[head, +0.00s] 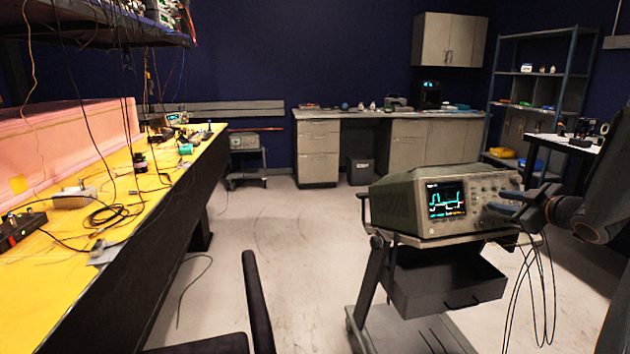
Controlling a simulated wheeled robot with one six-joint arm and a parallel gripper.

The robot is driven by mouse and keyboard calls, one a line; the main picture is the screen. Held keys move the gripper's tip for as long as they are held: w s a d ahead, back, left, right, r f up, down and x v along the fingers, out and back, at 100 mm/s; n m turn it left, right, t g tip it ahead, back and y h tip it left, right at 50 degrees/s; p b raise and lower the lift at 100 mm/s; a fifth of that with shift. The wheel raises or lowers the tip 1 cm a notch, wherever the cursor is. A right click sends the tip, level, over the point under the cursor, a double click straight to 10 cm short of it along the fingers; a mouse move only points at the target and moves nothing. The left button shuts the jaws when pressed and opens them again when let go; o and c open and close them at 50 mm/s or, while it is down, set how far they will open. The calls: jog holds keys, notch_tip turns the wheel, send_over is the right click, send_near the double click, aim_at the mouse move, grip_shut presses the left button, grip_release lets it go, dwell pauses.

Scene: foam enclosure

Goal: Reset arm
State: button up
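My arm comes in from the right edge of the head view, dark grey and jointed. My gripper (508,207) is at its left end, in front of the right side of the oscilloscope (408,209). The gripper is small and dark here, and I cannot tell whether its fingers are apart or closed. I see no held object clearly. I cannot tell whether it touches the oscilloscope's front panel or only overlaps it in the picture.
The oscilloscope, its screen lit, stands on a wheeled cart (440,285) with cables hanging at its right. A yellow-topped workbench (60,265) with tools and wires runs along the left. A dark chair (257,300) is in front. Clear floor (290,240) lies between bench and cart.

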jog(key=s+a+f+m+g+h, duration=0.2)
jog(key=s+a+f+m+g, duration=0.1)
jog(key=a, duration=0.5)
jog(key=s+a+f+m+g+h, duration=0.1)
jog(key=s+a+f+m+g, duration=0.15)
jog(key=a, duration=0.55)
jog(key=s+a+f+m+g+y, duration=0.1)
jog(key=s+a+f+g, duration=0.2)
jog(key=s+a, duration=0.7)
jog(key=s+a+f+m+g, duration=0.2)
jog(key=s+a+g, duration=0.4)
jog(key=s, duration=1)
jog(key=a+f, duration=0.1)
jog(key=a, duration=0.2)
jog(key=shift+a+f+y, duration=0.2)
jog(key=shift+a+y, duration=0.2)
